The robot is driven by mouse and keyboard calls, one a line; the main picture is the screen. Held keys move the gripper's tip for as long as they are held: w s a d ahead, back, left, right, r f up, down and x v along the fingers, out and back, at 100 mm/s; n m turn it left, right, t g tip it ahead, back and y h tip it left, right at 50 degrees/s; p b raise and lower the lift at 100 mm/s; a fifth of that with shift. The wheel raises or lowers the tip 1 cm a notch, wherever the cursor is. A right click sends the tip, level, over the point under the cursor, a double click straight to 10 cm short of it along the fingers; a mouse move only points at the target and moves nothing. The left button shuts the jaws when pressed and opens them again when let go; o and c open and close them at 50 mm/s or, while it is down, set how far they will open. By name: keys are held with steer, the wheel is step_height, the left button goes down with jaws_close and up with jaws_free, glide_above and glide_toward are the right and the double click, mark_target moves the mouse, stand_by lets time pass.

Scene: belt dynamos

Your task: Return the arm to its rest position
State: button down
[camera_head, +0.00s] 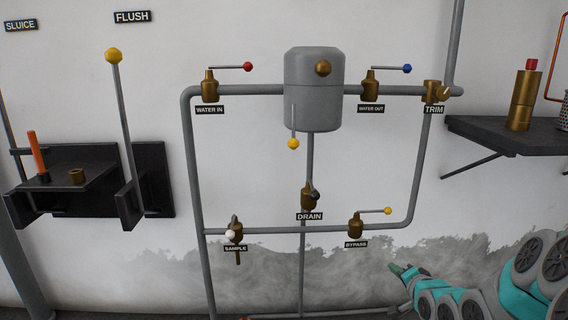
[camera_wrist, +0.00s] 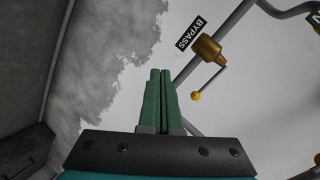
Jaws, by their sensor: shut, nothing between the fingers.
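My gripper (camera_wrist: 160,75) shows in the wrist view with its two green fingers together and nothing between them. In the head view my teal and grey arm comes in at the lower right, and the gripper tip (camera_head: 394,268) is in front of the wall below the bypass valve. The brass bypass valve (camera_head: 355,228) has a yellow-knobbed lever pointing right. It also shows in the wrist view (camera_wrist: 207,48), to the right of my fingertips and apart from them.
Grey pipes (camera_head: 190,150) with several valves and a grey tank (camera_head: 313,95) fill the middle wall. A dark shelf (camera_head: 500,138) at the right holds a brass cylinder (camera_head: 523,98). Tall levers, including a yellow-knobbed one (camera_head: 122,110), stand at the left.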

steer(key=s+a+r+n+g+p, duration=0.1)
steer(key=s+a+g, duration=0.4)
steer(key=s, duration=0.9)
steer(key=s+a+r+n+g+p, duration=0.2)
steer(key=s+a+r+n+g, duration=0.2)
steer(key=s, duration=1)
steer(key=s+a+r+n+g+p, duration=0.2)
steer(key=s+a+n+g, duration=0.4)
steer(key=s, duration=0.8)
steer(key=shift+a+r+h, duration=0.3)
steer(key=shift+r+h, duration=0.1)
steer(key=shift+r, duration=0.35)
